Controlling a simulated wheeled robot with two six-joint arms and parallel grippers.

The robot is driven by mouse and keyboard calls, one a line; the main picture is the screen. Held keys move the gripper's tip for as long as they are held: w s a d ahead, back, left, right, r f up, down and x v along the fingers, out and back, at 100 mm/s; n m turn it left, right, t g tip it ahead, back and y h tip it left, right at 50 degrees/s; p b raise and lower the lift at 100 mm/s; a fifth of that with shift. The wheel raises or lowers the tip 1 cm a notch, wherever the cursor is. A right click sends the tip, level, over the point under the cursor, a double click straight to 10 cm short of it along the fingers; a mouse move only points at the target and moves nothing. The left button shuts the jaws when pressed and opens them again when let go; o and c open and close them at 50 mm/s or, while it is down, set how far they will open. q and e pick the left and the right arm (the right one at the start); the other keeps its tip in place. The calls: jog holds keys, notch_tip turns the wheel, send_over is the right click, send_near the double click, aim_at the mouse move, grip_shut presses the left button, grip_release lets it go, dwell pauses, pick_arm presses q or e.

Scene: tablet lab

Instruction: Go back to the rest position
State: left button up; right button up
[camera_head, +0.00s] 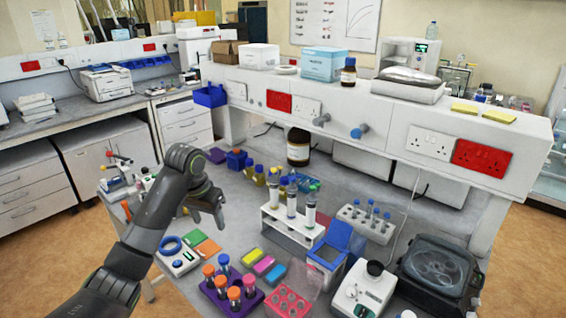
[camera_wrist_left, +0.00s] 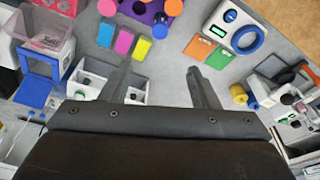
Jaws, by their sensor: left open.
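My left gripper (camera_head: 213,208) hangs over the left part of the lab bench (camera_head: 222,240) in the head view, with its fingers pointing down. In the left wrist view its two fingers (camera_wrist_left: 160,82) stand wide apart with nothing between them. Bare grey bench top and the white rack's edge show around them. My right gripper is in neither view.
Near the left gripper stand a white tube rack (camera_head: 283,235), a purple rack (camera_head: 237,306) with orange-capped tubes, a scale with a blue ring (camera_head: 178,258) and coloured sticky notes (camera_head: 265,265). A blue-lidded bin (camera_head: 327,262) and a centrifuge (camera_head: 438,268) stand further right. A shelf runs behind.

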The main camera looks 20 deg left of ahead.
pick_arm(q)
jog(key=s+d+f, duration=0.3)
jog(key=s+f, duration=0.5)
jog(key=s+d+f, duration=0.3)
jog(key=s+f, duration=0.5)
jog(key=f, duration=0.1)
jog(key=s+d+t+y, duration=0.2)
jog(key=s, duration=1.7)
notch_tip(320, 180, down, 32)
jog(key=a+g+b, duration=0.2)
jog(key=b, duration=0.5)
jog(key=s+d+f+b, duration=0.1)
jog(key=s+f+b, duration=0.1)
jog(key=s+f, duration=0.5)
jog(key=s+f+g+h+b, duration=0.1)
jog(key=s+f+b, duration=0.1)
jog(key=s+f, duration=0.6)
notch_tip(320, 180, down, 5)
jog(key=shift+d+f+n+b, duration=0.15)
jog(key=shift+d+n+b, duration=0.2)
jog(key=shift+n, duration=0.05)
